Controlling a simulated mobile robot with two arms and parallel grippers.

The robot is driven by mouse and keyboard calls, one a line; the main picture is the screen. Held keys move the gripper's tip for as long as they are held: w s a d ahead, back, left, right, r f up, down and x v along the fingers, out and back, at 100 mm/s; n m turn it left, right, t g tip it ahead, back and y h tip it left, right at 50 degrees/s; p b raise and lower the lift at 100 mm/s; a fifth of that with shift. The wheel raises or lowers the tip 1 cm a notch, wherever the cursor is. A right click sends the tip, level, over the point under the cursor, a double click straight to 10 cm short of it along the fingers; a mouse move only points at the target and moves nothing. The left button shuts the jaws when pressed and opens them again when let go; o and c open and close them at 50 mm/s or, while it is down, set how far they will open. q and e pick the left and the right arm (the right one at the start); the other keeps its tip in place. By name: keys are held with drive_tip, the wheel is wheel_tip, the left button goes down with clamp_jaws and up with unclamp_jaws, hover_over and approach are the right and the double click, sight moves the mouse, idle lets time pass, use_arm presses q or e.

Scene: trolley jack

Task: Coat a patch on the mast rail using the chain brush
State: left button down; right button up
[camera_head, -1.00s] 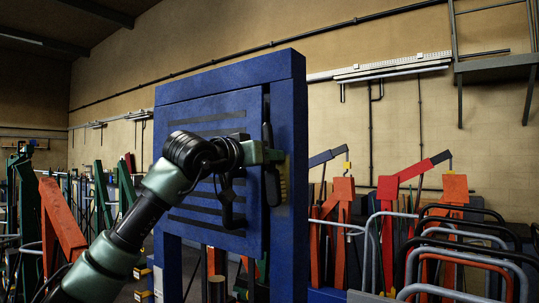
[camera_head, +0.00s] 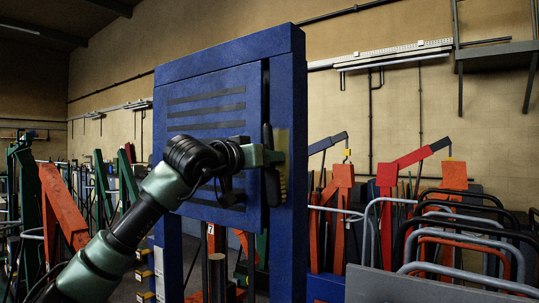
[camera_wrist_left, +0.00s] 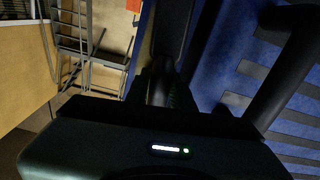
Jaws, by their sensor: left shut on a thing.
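The black chain brush (camera_head: 267,138) stands upright in my left gripper (camera_head: 266,157), which is shut on its handle. Its yellowish bristles face right, against or very close to the blue mast's right rail (camera_head: 291,90); I cannot tell whether they touch. A dull yellow patch (camera_head: 282,141) shows on the rail beside the upper part of the brush. In the left wrist view the dark brush handle (camera_wrist_left: 173,30) rises from the gripper beside blue metal. My right gripper is not in view.
A blue panel with dark slots (camera_head: 215,100) fills the mast frame left of the brush, close to my left arm. Orange and red hoists (camera_head: 388,180) and grey and black tube frames (camera_head: 465,235) stand at the right. More equipment stands at the far left.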

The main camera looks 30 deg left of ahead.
use_arm(q)
drive_tip(key=shift+f, duration=0.5)
drive_tip(key=s+b, duration=0.2)
drive_tip(key=s, duration=0.4)
drive_tip(key=shift+a, duration=0.4)
drive_tip(key=s, duration=0.3)
drive_tip(key=shift+a+r, duration=0.1)
drive_tip(key=shift+a, duration=0.15)
